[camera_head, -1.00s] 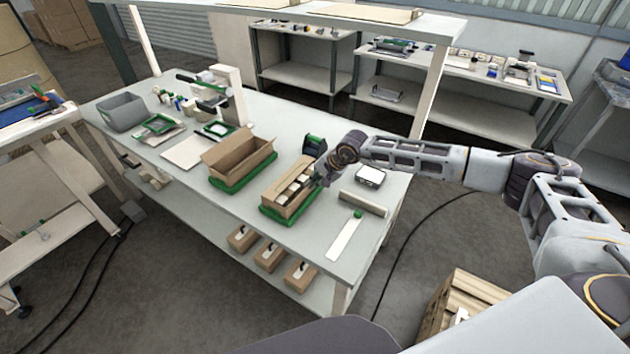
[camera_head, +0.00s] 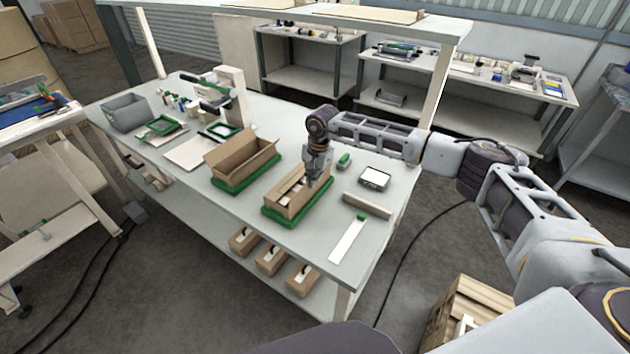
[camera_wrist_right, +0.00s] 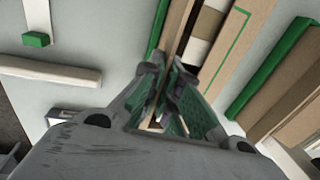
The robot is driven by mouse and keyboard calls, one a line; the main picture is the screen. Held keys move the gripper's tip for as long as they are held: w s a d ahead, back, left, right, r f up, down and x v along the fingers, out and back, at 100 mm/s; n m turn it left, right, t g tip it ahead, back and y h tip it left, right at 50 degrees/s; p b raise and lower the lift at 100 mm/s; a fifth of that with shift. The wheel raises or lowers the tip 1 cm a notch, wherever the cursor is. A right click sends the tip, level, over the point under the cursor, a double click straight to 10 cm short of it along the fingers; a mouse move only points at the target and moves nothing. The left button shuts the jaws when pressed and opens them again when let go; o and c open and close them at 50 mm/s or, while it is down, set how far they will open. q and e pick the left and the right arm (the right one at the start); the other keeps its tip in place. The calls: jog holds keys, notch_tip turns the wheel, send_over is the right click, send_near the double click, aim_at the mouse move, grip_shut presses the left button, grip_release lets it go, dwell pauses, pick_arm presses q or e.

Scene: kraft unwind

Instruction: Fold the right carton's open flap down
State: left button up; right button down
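The right carton (camera_head: 284,208), an open brown box with white items inside, stands on a green base (camera_head: 270,213) on the bench. My right gripper (camera_head: 313,182) points down at the carton's right long side. In the right wrist view, its fingertips (camera_wrist_right: 166,72) are close together on either side of a thin brown panel (camera_wrist_right: 177,28), which looks like the open flap seen nearly edge-on. I cannot tell whether both fingers touch it. White and brown contents (camera_wrist_right: 200,45) lie beside that panel. My left gripper is out of view.
A second open carton (camera_head: 240,165) on a green base stands left of the right carton. Right of it are a pale bar (camera_head: 367,206), a white strip with a green end (camera_head: 347,240) and a small white-topped device (camera_head: 375,178). The bench front is clear.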

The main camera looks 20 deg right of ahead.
jog(key=shift+w+a+g+h+b, duration=0.2)
jog(key=shift+g+h+b, duration=0.1)
jog(key=shift+g, duration=0.1)
jog(key=shift+g+h, duration=0.3)
jog(key=c, duration=1.7)
grip_release()
jog(key=shift+w+r, duration=0.1)
jog(key=shift+r, duration=0.1)
notch_tip(320, 180, up, 12)
jog(key=shift+a+f, duration=0.1)
jog(key=shift+f, duration=0.05)
